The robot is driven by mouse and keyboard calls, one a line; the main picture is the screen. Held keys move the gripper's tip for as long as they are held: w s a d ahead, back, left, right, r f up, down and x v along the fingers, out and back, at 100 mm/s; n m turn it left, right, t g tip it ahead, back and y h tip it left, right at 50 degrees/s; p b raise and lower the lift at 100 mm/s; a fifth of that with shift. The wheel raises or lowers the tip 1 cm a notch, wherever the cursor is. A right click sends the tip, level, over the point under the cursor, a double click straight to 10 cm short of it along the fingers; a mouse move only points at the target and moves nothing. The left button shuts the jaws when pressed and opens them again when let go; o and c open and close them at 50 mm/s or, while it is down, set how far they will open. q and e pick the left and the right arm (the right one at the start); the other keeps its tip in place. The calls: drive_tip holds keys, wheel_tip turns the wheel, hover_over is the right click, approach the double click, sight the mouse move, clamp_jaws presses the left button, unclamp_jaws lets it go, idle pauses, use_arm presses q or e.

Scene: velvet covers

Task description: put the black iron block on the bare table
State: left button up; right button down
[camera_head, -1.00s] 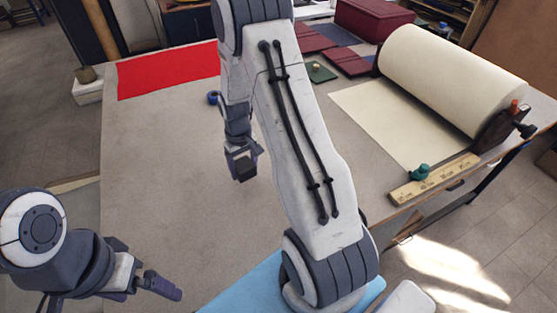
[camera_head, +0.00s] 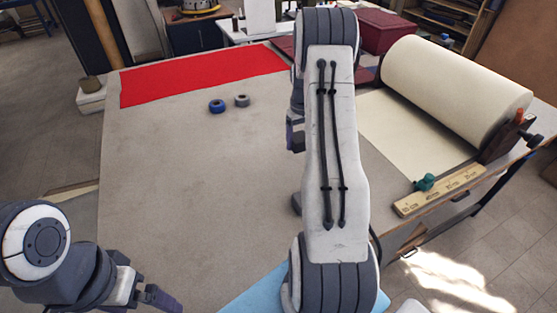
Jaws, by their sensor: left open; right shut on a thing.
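My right arm stands up through the middle of the head view, and its forearm covers most of my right gripper. I cannot make out the black iron block anywhere. The bare table (camera_head: 185,190) is a wide grey-beige top, clear left of the arm. My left gripper (camera_head: 162,298) is open and empty at the bottom left, near the table's front edge.
Red fabric (camera_head: 200,75) lies at the back left. A cream roll (camera_head: 455,90), a wooden ruler (camera_head: 440,190) and a teal object (camera_head: 426,182) are at the right. A burgundy box (camera_head: 388,32) stands behind.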

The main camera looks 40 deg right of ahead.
drive_tip(key=p, duration=0.2)
hover_over(279, 167)
drive_tip(key=f, duration=0.3)
drive_tip(key=shift+s+d+f, duration=0.1)
drive_tip(key=shift+s+d, duration=0.15)
drive_tip(key=shift+w+a+f, duration=0.15)
drive_tip(key=shift+a+f, duration=0.2)
wheel_tip(279, 167, down, 3)
drive_tip(key=shift+r+p, duration=0.1)
drive_tip(key=shift+p, duration=0.85)
drive_tip(key=shift+f, duration=0.55)
